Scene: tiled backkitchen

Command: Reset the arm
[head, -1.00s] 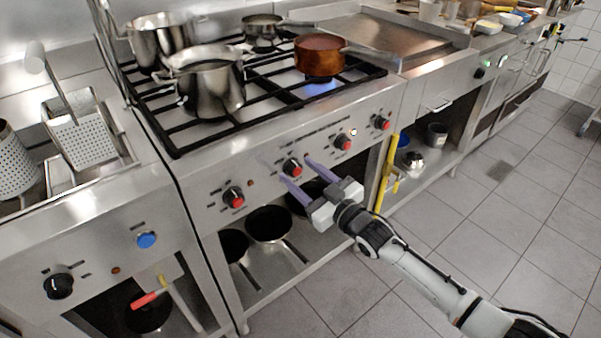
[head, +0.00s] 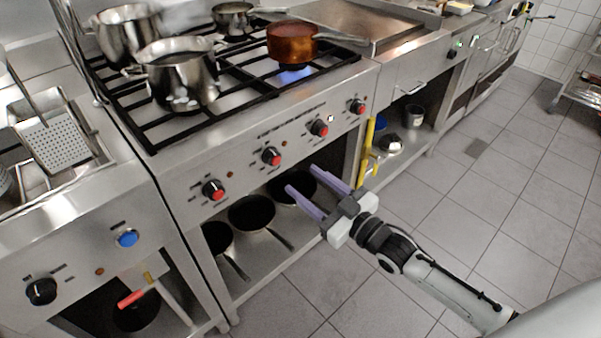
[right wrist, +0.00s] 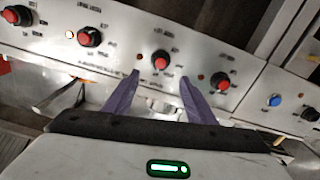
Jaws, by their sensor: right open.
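My right gripper (head: 308,184) is open and empty, its two purple fingers pointing at the stove's front. In the head view it hangs in front of the open shelf, below the row of red-capped knobs. The fingers also show in the right wrist view (right wrist: 152,98), spread apart with a red-capped knob (right wrist: 160,60) beyond them. My right arm (head: 440,280) comes in from the lower right. My left gripper is not in view.
The stove (head: 270,130) carries steel pots (head: 180,75) and a copper pan (head: 292,43) over a blue flame. Dark pans (head: 252,213) lie on the shelf below. A yellow bar (head: 368,145) stands right of the gripper. The tiled floor (head: 470,215) at right is clear.

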